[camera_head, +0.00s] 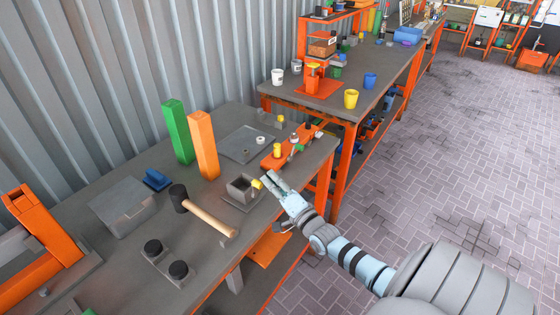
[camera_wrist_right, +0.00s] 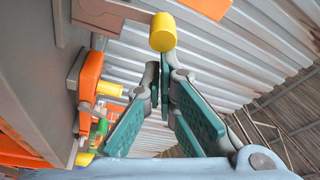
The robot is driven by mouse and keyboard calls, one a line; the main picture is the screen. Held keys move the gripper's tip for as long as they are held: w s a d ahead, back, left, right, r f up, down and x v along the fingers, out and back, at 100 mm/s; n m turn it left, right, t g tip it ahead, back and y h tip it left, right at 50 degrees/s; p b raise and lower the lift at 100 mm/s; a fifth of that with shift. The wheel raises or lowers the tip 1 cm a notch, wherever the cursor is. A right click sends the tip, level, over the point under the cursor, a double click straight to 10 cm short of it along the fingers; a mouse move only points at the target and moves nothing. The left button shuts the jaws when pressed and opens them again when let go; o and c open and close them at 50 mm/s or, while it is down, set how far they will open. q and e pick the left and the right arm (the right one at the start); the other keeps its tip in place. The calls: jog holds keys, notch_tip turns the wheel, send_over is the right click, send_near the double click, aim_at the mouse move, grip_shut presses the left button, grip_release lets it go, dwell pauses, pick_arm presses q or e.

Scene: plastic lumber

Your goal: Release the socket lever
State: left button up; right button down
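The socket looks like a grey block (camera_head: 241,190) on a flat plate near the front edge of the near bench. A yellow cylindrical knob (camera_head: 257,185), apparently the end of its lever, sticks out at the block's right side. My right gripper (camera_head: 268,175) is just right of the knob, its fingers pointing toward the socket. In the right wrist view the yellow knob (camera_wrist_right: 162,32) sits beyond the fingertips. Whether a fingertip touches the knob, I cannot tell. My left gripper is not in view.
A black-headed mallet (camera_head: 205,213) lies left of the socket. Green (camera_head: 177,131) and orange (camera_head: 203,145) posts stand behind. An orange fixture (camera_head: 287,150) with small colored parts is close behind my right gripper. The far bench (camera_head: 385,95) holds cups.

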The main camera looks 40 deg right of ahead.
jog(key=shift+s+a+n+t+y+b, duration=0.1)
jog(key=shift+a+n+t+y+b, duration=0.35)
jog(key=shift+n, duration=0.7)
jog(key=shift+s+a+n+t+y+b, duration=0.1)
jog(key=shift+s+a+n+y+b, duration=0.15)
jog(key=shift+a+n, duration=0.65)
jog(key=shift+a+n+t+y+b, duration=0.3)
jog(key=shift+a+n+b, duration=0.1)
jog(key=shift+n, duration=0.95)
notch_tip(320, 180, up, 4)
jog(key=d+f+p, duration=0.1)
jog(key=d+p, duration=0.1)
jog(key=d, duration=0.1)
jog(key=v, duration=0.9)
jog(key=shift+s+a+p, duration=0.25)
jog(key=shift+p, duration=0.1)
